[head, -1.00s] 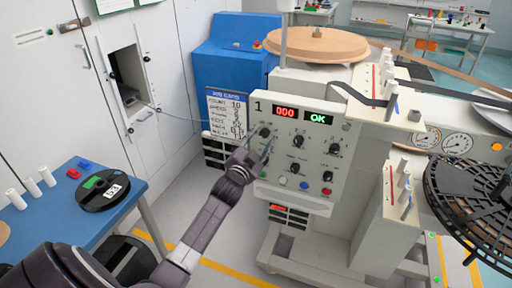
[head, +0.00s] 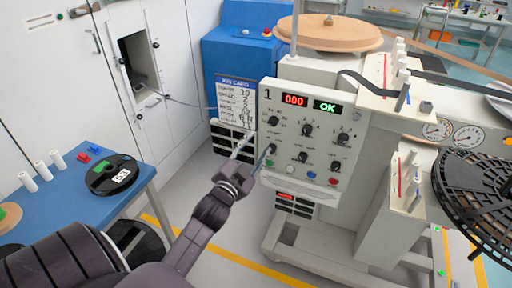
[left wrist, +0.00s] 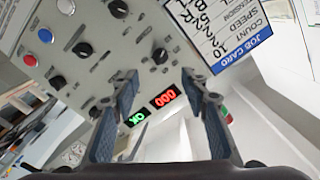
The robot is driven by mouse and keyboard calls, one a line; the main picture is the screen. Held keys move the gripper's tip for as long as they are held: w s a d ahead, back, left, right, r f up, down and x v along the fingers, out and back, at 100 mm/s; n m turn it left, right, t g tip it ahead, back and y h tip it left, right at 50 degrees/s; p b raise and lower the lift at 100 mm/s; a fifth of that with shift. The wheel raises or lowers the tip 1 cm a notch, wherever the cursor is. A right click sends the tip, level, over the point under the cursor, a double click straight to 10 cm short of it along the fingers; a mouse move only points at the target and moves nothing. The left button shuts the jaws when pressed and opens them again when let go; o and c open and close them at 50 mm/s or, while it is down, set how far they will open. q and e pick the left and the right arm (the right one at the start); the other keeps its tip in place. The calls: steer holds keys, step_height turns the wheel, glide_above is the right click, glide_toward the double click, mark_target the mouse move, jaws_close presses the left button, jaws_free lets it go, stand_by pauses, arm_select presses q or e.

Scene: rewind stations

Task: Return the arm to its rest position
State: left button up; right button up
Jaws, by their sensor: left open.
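My left arm reaches up from the bottom left in the head view. Its gripper (head: 255,147) is open and empty, at the lower left part of the control panel (head: 318,128), partly over the panel's left edge. In the left wrist view the two spread fingers (left wrist: 160,80) frame the panel, with nothing between them. Whether a fingertip touches the panel cannot be told. The panel has several black knobs, a red display (head: 294,100) reading 000 and a green display (head: 328,107) reading OK. My right gripper is out of view.
A job card (head: 235,100) hangs left of the panel. A blue table (head: 60,207) with a black reel (head: 111,175) stands at the left. A large black reel (head: 478,200) is at the right. Grey floor lies open between table and machine.

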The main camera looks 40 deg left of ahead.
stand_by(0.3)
arm_select(q)
step_height(320, 180, down, 19)
steer(key=s+d+g+h, duration=0.1)
steer(key=s+d+g, duration=0.1)
steer(key=d+g, duration=0.15)
steer(key=s+d+f+n+g+h, duration=0.1)
steer(key=s+d+f+g, duration=0.1)
steer(key=s+f, duration=0.35)
steer(key=s+d+f+g, duration=0.1)
steer(key=s+f, duration=0.1)
steer(key=f, duration=0.7)
steer(key=s+d+f+n+g+h, duration=0.15)
steer(key=s+f, duration=0.25)
steer(key=f, duration=0.4)
steer(key=s+d+f+g, duration=0.2)
steer(key=s+f, duration=0.4)
steer(key=s, duration=0.5)
steer(key=s+d+f+g, duration=0.3)
steer(key=s+f, duration=0.4)
steer(key=s, duration=0.5)
steer(key=s+d+f+g, duration=0.3)
steer(key=s+f, duration=0.3)
steer(key=s, duration=0.6)
steer(key=shift+s+d+f+h, duration=0.15)
steer(key=shift+d+f+h, duration=0.05)
steer(key=shift+f+h, duration=0.25)
steer(key=shift+a+r, duration=0.1)
